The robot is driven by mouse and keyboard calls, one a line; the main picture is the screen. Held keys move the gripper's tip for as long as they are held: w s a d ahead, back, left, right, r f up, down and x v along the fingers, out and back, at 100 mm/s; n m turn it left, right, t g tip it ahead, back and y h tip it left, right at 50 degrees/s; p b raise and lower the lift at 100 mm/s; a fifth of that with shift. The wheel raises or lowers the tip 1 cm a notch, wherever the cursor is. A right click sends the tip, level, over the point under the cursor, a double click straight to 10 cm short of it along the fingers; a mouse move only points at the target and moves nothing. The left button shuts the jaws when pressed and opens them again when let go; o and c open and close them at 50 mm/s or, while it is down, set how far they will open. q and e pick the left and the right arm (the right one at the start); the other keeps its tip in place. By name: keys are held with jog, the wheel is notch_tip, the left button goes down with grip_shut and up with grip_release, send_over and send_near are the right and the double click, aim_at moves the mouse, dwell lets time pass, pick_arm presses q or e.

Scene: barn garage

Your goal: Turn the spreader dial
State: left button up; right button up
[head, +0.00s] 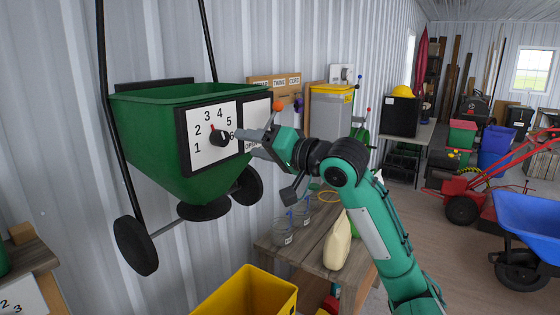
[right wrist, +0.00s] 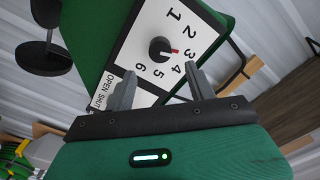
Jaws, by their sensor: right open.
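The green spreader (head: 150,140) hangs against the corrugated wall with a white number plate (head: 201,150) on its front. The black dial (head: 219,138) sits on the plate, its red mark towards the 3. In the right wrist view the dial (right wrist: 160,50) is beyond the fingertips, roughly centred between them, its red mark also towards the 3. My right gripper (head: 240,134) is open and empty, close to the dial on its right; it also shows in the right wrist view (right wrist: 160,80). In the head view its fingers partly cover the 6. My left gripper is not in view.
A yellow bin (head: 245,295) stands below the spreader. A second panel (head: 256,110) is beside the number plate. A blue wheelbarrow (head: 528,215) stands far right.

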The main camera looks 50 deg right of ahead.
jog(key=s+b, duration=0.2)
jog(key=s, duration=0.4)
jog(key=shift+s+d, duration=0.25)
dwell(0.4)
